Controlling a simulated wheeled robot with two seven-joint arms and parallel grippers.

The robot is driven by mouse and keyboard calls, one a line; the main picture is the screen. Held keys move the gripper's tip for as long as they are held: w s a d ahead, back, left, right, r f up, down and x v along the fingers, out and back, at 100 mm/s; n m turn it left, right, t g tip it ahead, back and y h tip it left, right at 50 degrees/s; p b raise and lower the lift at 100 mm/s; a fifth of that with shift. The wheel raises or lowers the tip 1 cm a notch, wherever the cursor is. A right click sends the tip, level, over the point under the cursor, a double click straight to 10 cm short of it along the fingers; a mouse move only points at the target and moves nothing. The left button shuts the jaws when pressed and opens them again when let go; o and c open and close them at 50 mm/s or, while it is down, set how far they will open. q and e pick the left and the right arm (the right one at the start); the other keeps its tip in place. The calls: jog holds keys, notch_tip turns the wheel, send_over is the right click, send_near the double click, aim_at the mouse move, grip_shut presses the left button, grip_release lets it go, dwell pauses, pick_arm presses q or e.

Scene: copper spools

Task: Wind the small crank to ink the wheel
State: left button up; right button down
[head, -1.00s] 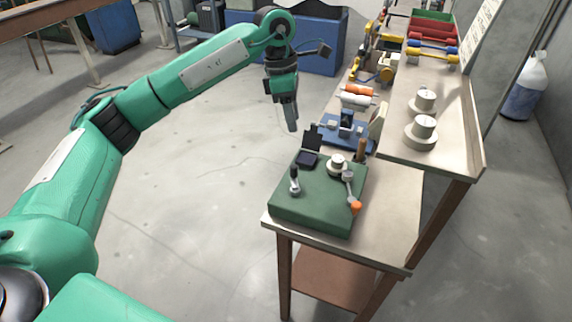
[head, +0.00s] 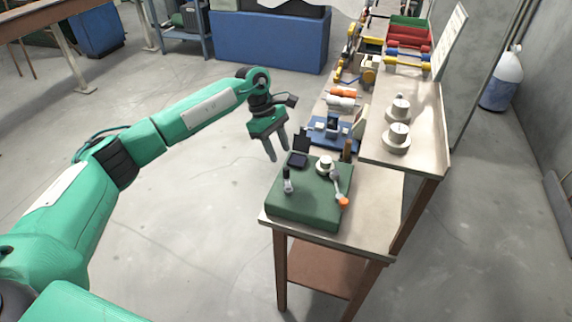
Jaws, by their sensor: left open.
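A green block (head: 308,208) sits on the near end of the workbench. On its top, a grey crank arm (head: 337,185) with an orange knob (head: 343,201) runs from a pale round hub (head: 325,164). A short upright post with a black and silver handle (head: 287,181) stands on its left side. A small dark open-lidded case (head: 298,159) is at its back left corner. I cannot tell which part is the wheel to be inked. My left gripper (head: 278,155) is open and empty, fingers pointing down, just left of the dark case and apart from the block. My right gripper is not in view.
A raised shelf on the right holds two pale spools (head: 398,137). Behind the block are a blue fixture (head: 332,132), a brown upright handle (head: 347,150) and orange and white rolls (head: 342,97). The floor left of the workbench is clear.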

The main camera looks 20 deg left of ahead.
aim_at(286, 167)
pick_arm(q)
jog(key=p+x, duration=0.2)
jog(key=x, duration=0.4)
jog(key=shift+d, duration=0.1)
jog(key=shift+s+d+f, duration=0.1)
jog(key=shift+d+f, duration=0.1)
jog(key=shift+f, duration=0.45)
grip_shut()
